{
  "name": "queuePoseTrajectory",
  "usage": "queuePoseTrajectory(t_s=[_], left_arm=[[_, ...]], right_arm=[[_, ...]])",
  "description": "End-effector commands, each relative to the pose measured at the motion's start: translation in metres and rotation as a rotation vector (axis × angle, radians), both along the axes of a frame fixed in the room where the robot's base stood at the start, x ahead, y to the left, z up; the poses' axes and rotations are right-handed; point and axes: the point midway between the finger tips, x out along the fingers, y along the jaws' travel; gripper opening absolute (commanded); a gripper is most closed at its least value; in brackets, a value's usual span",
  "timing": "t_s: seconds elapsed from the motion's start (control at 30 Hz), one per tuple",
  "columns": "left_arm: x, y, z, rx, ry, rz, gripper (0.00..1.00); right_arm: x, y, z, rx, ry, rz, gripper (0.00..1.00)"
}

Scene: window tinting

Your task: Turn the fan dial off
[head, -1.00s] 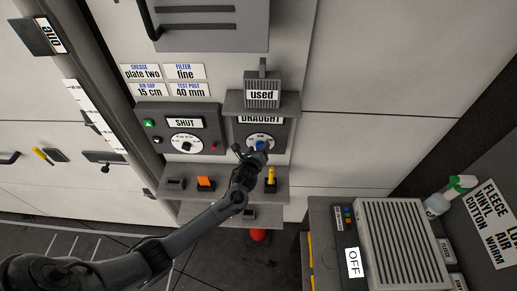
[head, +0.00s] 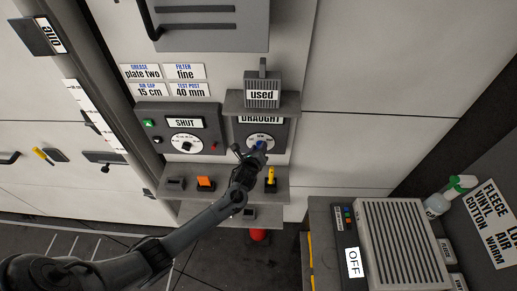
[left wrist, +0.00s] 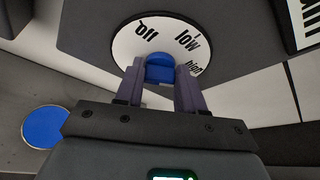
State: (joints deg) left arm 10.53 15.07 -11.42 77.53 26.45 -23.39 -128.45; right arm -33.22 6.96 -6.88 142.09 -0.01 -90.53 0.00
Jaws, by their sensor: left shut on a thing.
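The fan dial is a white disc (head: 261,138) on a dark panel under a "DRAUGHT" label (head: 261,119). In the left wrist view the dial (left wrist: 125,45) shows the words "off", "low" and "high". Its blue knob (left wrist: 160,69) sits between the fingers of my left gripper (left wrist: 160,85), which is shut on it. In the head view the left gripper (head: 256,153) covers the lower part of the dial, and a bit of the blue knob (head: 260,146) shows. Which word the knob points to I cannot tell. My right gripper is not in view.
A "SHUT" panel (head: 180,128) with its own dial is to the left. A grey "used" block (head: 262,92) stands on a ledge above. Below, a shelf (head: 222,186) holds an orange item (head: 205,183) and a yellow item (head: 271,176). A ribbed grey box (head: 400,240) stands lower right.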

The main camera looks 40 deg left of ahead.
Motion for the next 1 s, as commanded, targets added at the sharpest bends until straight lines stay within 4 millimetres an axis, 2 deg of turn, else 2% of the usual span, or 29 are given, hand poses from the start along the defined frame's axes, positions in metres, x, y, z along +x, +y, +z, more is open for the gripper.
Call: queuePoseTrajectory(t_s=[0.47, 1.0], left_arm=[[-0.002, 0.004, -0.005, -0.246, -0.188, -0.001, 0.08], [-0.004, 0.005, -0.013, -0.659, -0.498, 0.000, 0.08]], right_arm=[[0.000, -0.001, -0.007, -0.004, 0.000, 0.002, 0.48], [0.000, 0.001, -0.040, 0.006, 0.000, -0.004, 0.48]])
